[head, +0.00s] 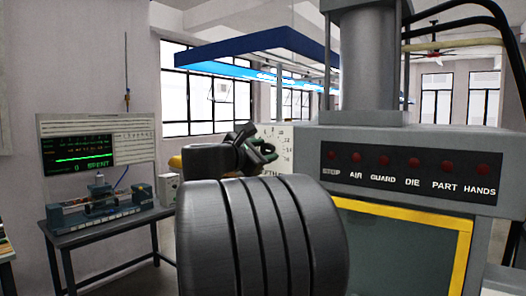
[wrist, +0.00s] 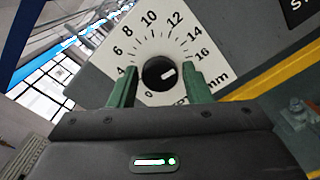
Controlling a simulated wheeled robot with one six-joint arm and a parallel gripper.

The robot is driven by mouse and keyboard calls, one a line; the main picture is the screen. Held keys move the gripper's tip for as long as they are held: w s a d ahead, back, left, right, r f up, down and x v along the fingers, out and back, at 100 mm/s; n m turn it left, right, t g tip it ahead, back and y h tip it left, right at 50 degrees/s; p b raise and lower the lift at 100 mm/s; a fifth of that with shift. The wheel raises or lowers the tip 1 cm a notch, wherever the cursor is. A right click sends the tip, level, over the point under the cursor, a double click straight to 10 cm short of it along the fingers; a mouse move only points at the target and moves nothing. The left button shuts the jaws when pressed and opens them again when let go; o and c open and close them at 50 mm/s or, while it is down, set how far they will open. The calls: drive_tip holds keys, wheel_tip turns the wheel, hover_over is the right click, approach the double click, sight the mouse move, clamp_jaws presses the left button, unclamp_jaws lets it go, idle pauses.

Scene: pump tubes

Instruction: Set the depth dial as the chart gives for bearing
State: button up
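The depth dial is a black round knob (wrist: 158,73) with a white pointer mark, on a white plate (wrist: 150,45) numbered from 0 to 16, with "mm" partly visible. The mark points right and slightly up, near 16. My gripper (wrist: 159,77) is open, its green fingers on either side of the knob with gaps visible. In the head view, my gripper (head: 262,152) is in front of the dial plate (head: 284,135), and the knob is mostly hidden. I cannot make out a chart line for bearing.
The grey press (head: 400,140) has a row of dark red lamps labelled STOP, AIR, GUARD, DIE, PART, HANDS. Its front has a yellow-framed panel (head: 400,245).

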drive_tip(key=c, duration=0.6)
drive_tip(key=shift+r+n+p, duration=0.15)
drive_tip(key=shift+n+p, duration=0.25)
drive_tip(key=shift+p, duration=0.1)
drive_tip(key=shift+n, duration=0.3)
drive_tip(key=o, duration=0.9)
drive_tip(key=b+v, duration=0.3)
drive_tip(key=v, duration=1.1)
drive_tip(key=shift+w, duration=0.1)
